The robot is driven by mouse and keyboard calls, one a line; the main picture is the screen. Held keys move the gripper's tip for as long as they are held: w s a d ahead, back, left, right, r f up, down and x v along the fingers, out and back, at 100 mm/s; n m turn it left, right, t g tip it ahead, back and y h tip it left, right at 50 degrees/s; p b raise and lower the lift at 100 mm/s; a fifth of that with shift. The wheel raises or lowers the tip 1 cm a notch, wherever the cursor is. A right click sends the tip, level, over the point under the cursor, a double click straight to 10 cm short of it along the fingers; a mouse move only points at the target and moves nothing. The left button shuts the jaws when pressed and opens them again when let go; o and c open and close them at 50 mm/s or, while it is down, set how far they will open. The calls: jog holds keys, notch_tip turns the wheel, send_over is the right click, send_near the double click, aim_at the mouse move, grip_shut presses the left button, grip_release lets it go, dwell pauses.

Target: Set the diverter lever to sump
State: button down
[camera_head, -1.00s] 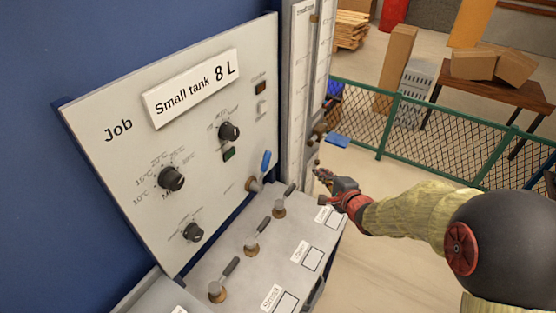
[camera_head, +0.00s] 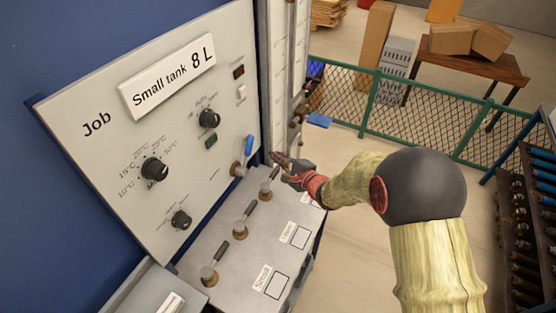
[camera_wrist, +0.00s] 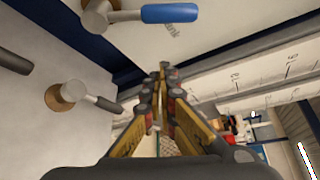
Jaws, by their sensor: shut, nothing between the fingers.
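A lever with a blue handle (camera_head: 249,146) and a brass hub stands at the lower right edge of the job panel, its handle pointing up. In the wrist view the blue lever (camera_wrist: 170,13) is at the top, beside a partly hidden label ending in "nk". I cannot read a sump mark. My gripper (camera_head: 275,157) is just right of the lever and apart from it. In the wrist view the gripper (camera_wrist: 162,72) is shut and empty, its fingertips below the blue handle in the picture.
Several dark-handled levers on brass hubs line the sloped bench, the nearest (camera_head: 266,188) just below my gripper. A second blue handle (camera_head: 319,120) sticks out beside the tall gauge (camera_head: 284,50). The job panel (camera_head: 90,160) carries black knobs. A green fence (camera_head: 430,131) stands behind.

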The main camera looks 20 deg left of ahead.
aim_at(245, 156)
jog(key=a, duration=0.6)
jog(key=shift+s+r+b, duration=0.15)
jog(key=shift+r+b, duration=0.05)
jog(key=shift+b, duration=0.15)
